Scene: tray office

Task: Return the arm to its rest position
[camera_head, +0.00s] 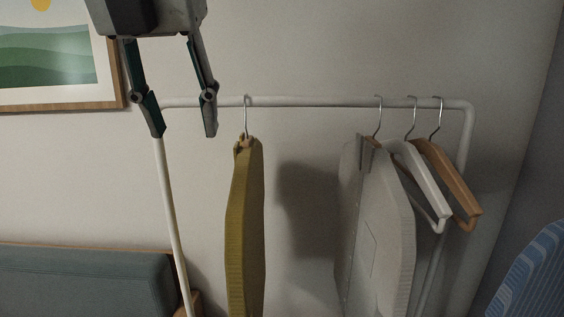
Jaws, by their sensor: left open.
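My left gripper (183,117) hangs in from the top left, with its two fingers pointing down. It is open and empty, and the wall and part of the rack show between its fingers. The fingertips are in front of the left upper corner of a white clothes rack (310,104) in the picture; I cannot tell whether they touch it. My right gripper is not in view.
A mustard garment (245,230) hangs just right of my left gripper. A white garment (385,235), a white hanger (422,180) and a wooden hanger (450,180) hang further right. A framed picture (60,55), a green-grey sofa (85,285) and a blue patterned thing (530,275) surround the rack.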

